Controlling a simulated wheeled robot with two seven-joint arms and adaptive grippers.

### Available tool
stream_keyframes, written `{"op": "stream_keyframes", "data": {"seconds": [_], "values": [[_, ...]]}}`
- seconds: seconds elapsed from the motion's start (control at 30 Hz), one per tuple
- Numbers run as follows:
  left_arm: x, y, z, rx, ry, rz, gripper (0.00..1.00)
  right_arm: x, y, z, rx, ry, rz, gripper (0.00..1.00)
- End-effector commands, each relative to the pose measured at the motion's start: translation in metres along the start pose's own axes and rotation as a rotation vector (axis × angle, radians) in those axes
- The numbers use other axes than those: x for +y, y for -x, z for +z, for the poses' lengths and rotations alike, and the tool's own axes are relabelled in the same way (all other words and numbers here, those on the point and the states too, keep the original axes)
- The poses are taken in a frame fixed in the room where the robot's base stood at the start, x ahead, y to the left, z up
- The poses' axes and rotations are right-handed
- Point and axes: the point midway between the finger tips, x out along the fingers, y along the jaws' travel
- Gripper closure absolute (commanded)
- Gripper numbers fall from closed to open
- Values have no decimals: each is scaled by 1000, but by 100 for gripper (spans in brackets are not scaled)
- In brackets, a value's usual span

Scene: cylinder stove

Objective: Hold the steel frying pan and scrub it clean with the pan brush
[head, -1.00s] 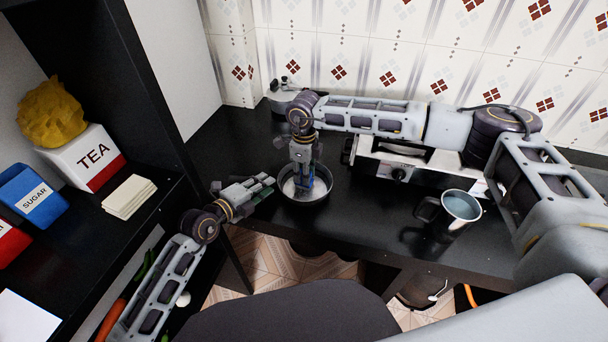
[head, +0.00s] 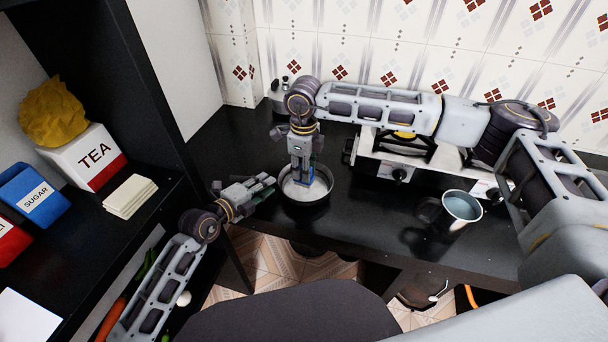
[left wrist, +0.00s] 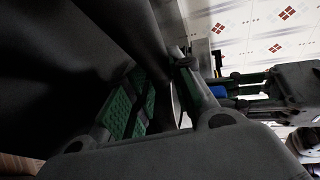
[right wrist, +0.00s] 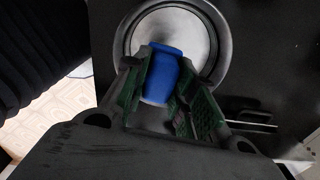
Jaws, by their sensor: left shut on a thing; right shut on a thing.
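The steel frying pan (head: 318,196) sits on the black counter, a round shallow pan with a pale inside and dark wall. My left gripper (head: 268,186) is shut at the pan's left side; its fingers hide what they grip, likely the handle. In the left wrist view the fingers (left wrist: 165,100) are close together in dark shadow. My right gripper (head: 302,176) points down over the pan, shut on the blue pan brush (right wrist: 165,75). The brush stands over the pan's inside (right wrist: 182,32) in the right wrist view; its bristles are hidden.
A white stove (head: 378,168) stands behind and right of the pan, under my right arm. A metal mug (head: 461,208) is on the counter's right.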

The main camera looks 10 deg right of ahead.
Motion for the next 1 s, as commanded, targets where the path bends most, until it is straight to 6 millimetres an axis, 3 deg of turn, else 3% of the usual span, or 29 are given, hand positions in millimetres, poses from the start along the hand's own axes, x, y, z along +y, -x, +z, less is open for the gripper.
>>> {"op": "stream_keyframes", "data": {"seconds": [0.33, 0.87, 0.9, 1.0], "values": [[2, 0, 0, 0, 0, 3, 100, 0, 26, 0, 1, -1, 0, 96], [2, 0, 0, 0, 0, 3, 100, 0, 28, 0, 1, -1, 0, 96], [2, 0, 0, 0, 0, 3, 72, 0, 28, 0, 1, -1, 0, 96], [2, 0, 0, 0, 0, 3, 59, 0, 28, 0, 1, 0, 0, 96]]}}
